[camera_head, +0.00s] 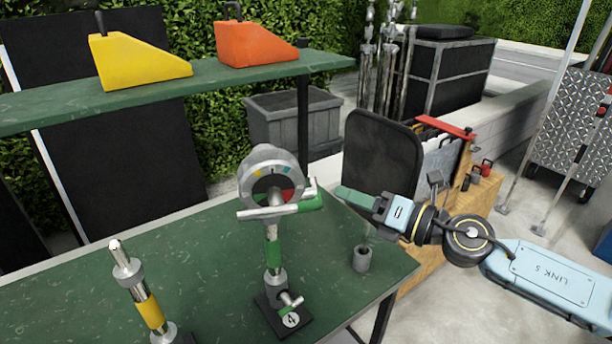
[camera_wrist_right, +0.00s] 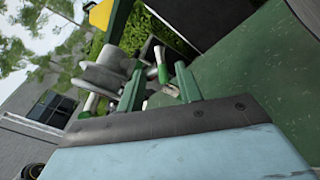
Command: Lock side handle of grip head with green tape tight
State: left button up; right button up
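The grip head (camera_head: 262,170) is a round grey metal head with coloured marks on its dark face. It tops an upright post with green tape (camera_head: 273,252) on a black base marked 4. A silver side handle (camera_head: 265,212) crosses its front, with a green end (camera_head: 312,203) at the right. My right gripper (camera_head: 343,192) is just right of this end, apparently apart from it. In the right wrist view my right gripper (camera_wrist_right: 158,90) has its two green fingers spread, with a green-and-white handle (camera_wrist_right: 162,73) showing between or beyond them. My left gripper is out of view.
A second post with yellow tape (camera_head: 150,311) stands at the front left of the green table (camera_head: 215,250). A small grey cup (camera_head: 362,259) stands near the table's right edge. A shelf (camera_head: 200,82) behind holds a yellow wedge (camera_head: 132,62) and an orange wedge (camera_head: 252,45).

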jog(key=x, duration=1)
jog(key=shift+w+a+p, duration=0.2)
jog(key=shift+a+p, duration=0.05)
jog(key=shift+p, duration=0.05)
grip_shut()
